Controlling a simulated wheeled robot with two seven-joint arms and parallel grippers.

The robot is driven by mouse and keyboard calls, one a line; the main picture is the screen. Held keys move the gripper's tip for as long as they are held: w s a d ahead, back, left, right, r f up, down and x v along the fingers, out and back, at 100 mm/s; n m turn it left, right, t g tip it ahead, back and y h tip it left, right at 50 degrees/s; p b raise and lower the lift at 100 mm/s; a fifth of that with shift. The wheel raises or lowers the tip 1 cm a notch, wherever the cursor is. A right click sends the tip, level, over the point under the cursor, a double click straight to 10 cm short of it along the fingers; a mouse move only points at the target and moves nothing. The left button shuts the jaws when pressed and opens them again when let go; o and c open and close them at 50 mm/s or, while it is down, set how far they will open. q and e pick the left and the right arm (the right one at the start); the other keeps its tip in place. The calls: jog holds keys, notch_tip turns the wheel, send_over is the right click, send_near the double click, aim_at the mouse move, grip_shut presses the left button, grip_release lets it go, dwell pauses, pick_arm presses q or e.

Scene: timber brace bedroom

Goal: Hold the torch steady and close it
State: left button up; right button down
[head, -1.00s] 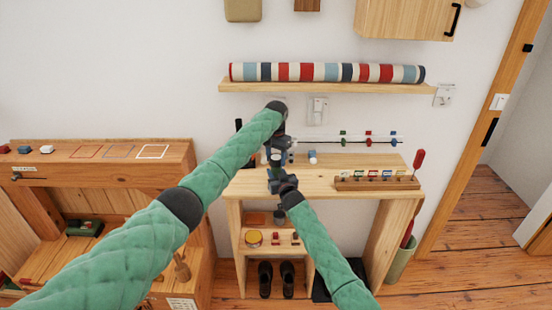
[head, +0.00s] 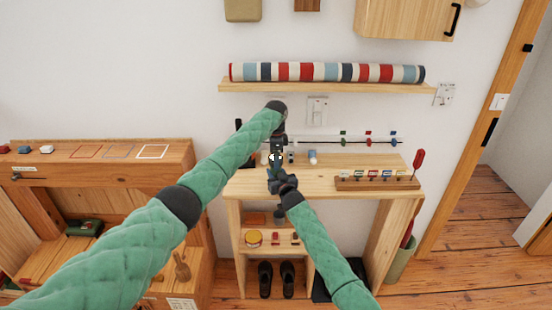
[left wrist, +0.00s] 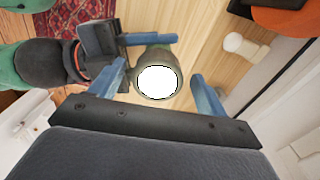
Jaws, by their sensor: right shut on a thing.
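The torch (left wrist: 157,80) is a short grey-olive cylinder with a bright white round end facing the left wrist camera. In the head view, its white end (head: 275,157) shows small above the tabletop. My right gripper (head: 275,174) is shut on the torch and comes in from the left in the left wrist view (left wrist: 130,50). My left gripper (left wrist: 163,88) has its two blue fingers on either side of the torch's end, open, with a visible gap at the right finger. In the head view the left gripper is mostly hidden by its own arm and the right gripper.
The wooden table (head: 320,182) is beneath both grippers. A rack with small coloured pieces (head: 377,183) and a red-handled tool stand at its right. A white peg-like thing (left wrist: 240,45) lies on the wood. A shelf with a striped roll (head: 325,72) is above.

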pick_arm(q)
notch_tip(320, 180, up, 12)
dwell(0.8)
pick_arm(e)
jog(key=c, duration=0.8)
grip_release()
jog(key=shift+c, duration=0.2)
pick_arm(q)
jog(key=shift+f, duration=0.1)
pick_arm(e)
jog(key=shift+d, duration=0.1)
jog(key=shift+s+f, duration=0.15)
jog(key=shift+s, duration=0.1)
pick_arm(q)
notch_tip(320, 180, down, 2)
jog(key=shift+f+b, duration=0.15)
jog(key=shift+b, duration=1.05)
pick_arm(e)
jog(key=v, duration=0.6)
jog(key=shift+s+d, duration=0.1)
pick_arm(q)
jog(key=shift+f, duration=0.1)
pick_arm(e)
jog(key=shift+s+d, duration=0.15)
jog(key=shift+s, duration=0.3)
